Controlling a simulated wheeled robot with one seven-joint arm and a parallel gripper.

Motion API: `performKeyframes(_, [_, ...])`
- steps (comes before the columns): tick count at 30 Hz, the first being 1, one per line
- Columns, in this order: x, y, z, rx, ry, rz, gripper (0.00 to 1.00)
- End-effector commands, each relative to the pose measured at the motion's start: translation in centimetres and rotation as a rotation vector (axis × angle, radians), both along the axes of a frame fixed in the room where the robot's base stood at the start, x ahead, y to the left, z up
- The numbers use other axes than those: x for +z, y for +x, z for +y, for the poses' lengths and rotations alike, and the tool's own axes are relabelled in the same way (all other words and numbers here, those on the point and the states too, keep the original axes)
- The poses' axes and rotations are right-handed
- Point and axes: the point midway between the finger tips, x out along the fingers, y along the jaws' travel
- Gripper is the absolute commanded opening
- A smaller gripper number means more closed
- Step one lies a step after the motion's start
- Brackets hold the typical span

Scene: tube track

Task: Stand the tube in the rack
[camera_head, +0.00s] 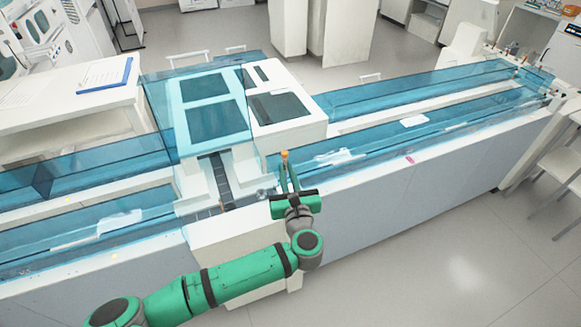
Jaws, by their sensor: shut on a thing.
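My gripper (286,172) is near the middle of the view, in front of the white machine housing and above the near edge of the track. Its fingers point away from me and are shut on the tube (284,155). Only a small orange end of the tube shows at the fingertips; the rest is hidden or too small to make out. I cannot make out a rack for certain. A small round grey piece (262,194) sits just left of my gripper, on the near side of the track.
The long track bench (420,185) has blue see-through covers (420,90) along both sides. A white housing with dark panels (290,110) rises behind my gripper. A dark conveyor strip (220,178) runs out to its left. A blue clipboard (104,76) lies at upper left.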

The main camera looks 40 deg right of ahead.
Motion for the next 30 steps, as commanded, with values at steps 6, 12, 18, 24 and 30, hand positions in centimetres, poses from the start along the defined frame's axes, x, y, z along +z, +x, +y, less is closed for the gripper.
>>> performKeyframes(6, [0.1, -2.0, -2.0, -0.071, -0.016, -0.030, 0.00])
performKeyframes(12, [-1.2, -2.3, -2.4, -0.079, -0.015, -0.028, 0.00])
performKeyframes(18, [-3.0, -2.1, -2.2, -0.074, -0.014, -0.029, 0.00])
performKeyframes(24, [-4.5, -1.8, -1.8, -0.066, -0.015, -0.028, 0.00])
performKeyframes(30, [-5.4, -1.8, -1.7, -0.064, -0.016, -0.028, 0.00])
